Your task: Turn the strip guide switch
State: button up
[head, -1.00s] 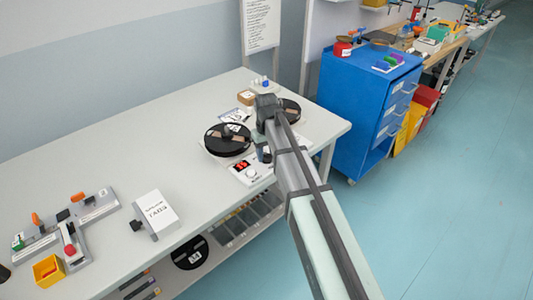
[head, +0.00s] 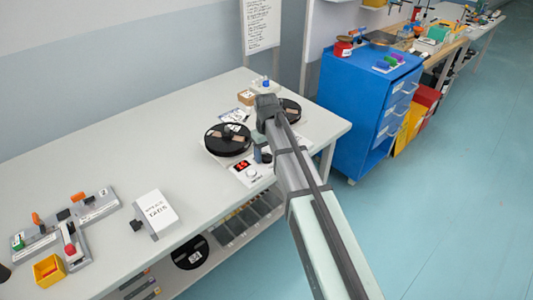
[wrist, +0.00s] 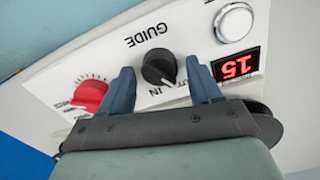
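The strip guide switch (wrist: 159,67) is a round black knob with a light pointer mark, under the word GUIDE on a white panel (wrist: 118,50) in the wrist view. The pointer is toward the lower right, near the letters IN. My gripper (wrist: 158,80) is open, with one blue-grey finger on each side of the knob. The left finger is apart from the knob; I cannot tell whether the right one touches it. In the head view my arm hides the switch and most of the gripper. The rewind station's panel (head: 246,172) shows beside my arm.
A red knob (wrist: 90,94) sits close left of my gripper. A silver round button (wrist: 234,23) and a red display (wrist: 236,65) reading 15 are to the right. A blue cabinet (head: 352,110) is at right.

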aim_at(267, 154)
jog(key=shift+o, duration=0.2)
jog(key=shift+r, duration=0.1)
notch_tip(267, 154, up, 14)
jog(key=shift+f, duration=0.2)
dwell(0.5)
jog(key=shift+d, duration=0.1)
